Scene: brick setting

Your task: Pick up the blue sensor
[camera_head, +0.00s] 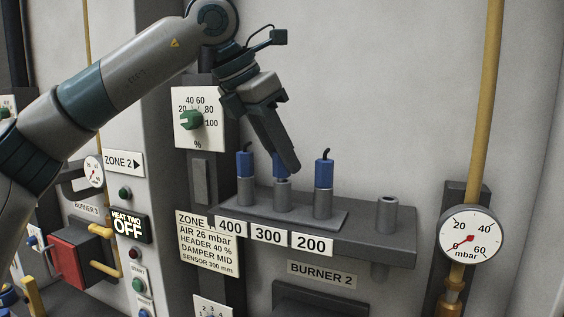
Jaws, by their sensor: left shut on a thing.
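Three blue sensors with dark tips stand upright in grey sockets on a shelf. The left one (245,165) is above the 400 label, the middle one (280,172) above the 300 label and the right one (324,174) above the 200 label. My left gripper (289,166) reaches down from above and is shut on the middle sensor. Its fingers hide much of that sensor, which still appears at its socket. The placard (208,245) reads "sensor 300 mm". My right gripper is not in view.
An empty grey socket (387,214) stands at the shelf's right end. A yellow pipe with a pressure gauge (470,238) runs up the wall on the right. A dial panel (199,120) is close left of my gripper. The wall above the shelf's right part is clear.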

